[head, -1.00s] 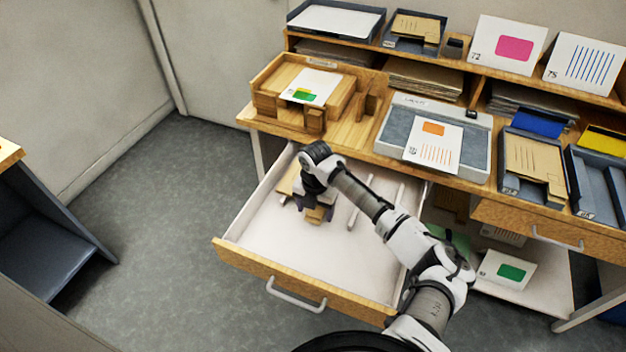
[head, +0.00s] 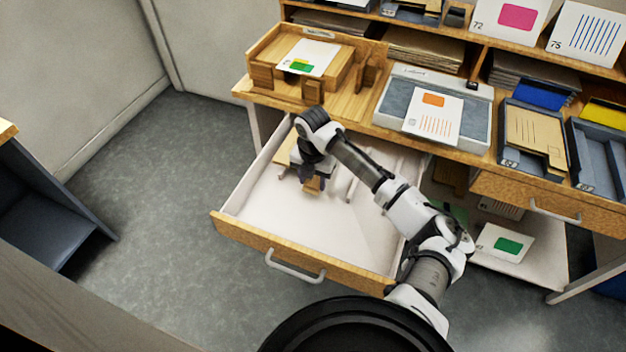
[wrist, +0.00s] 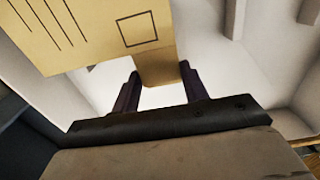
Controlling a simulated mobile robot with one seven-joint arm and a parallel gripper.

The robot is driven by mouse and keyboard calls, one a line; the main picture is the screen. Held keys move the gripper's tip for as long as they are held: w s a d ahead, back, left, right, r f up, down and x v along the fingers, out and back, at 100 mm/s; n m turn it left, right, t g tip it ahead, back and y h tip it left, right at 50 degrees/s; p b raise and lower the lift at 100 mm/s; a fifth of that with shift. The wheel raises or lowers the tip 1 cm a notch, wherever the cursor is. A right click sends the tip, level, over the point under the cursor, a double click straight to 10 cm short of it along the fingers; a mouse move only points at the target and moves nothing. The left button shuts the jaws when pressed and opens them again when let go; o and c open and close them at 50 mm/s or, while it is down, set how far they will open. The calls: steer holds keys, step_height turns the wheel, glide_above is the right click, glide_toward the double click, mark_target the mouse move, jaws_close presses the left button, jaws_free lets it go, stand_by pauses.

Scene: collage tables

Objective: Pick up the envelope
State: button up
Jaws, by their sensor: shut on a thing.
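The tan envelope (wrist: 90,30), with printed lines and a small square, fills the upper left of the wrist view. A thick tan tab-like part of it reaches down between my fingers. My gripper (wrist: 160,80) is shut on this part. In the head view my gripper (head: 312,182) points down inside the open drawer (head: 320,225). There only bits of the envelope (head: 286,155) show beside and below the wrist; the rest is hidden. I cannot tell whether the envelope touches the drawer floor.
The drawer's wooden front has a metal handle (head: 295,272). Thin dividers lie right of the gripper. Above the drawer is the desk with a wooden tray (head: 265,75) and a grey scale-like device (head: 392,112) bearing a card. The drawer's front part is clear.

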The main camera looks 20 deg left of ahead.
step_height(320, 180, up, 10)
steer(key=b, duration=0.2)
steer(key=s+b, duration=0.1)
steer(key=s, duration=0.5)
steer(key=s+b, duration=0.1)
steer(key=s, duration=0.6)
steer(key=s+b, duration=0.1)
steer(key=s, duration=0.5)
steer(key=shift+s+a, duration=0.3)
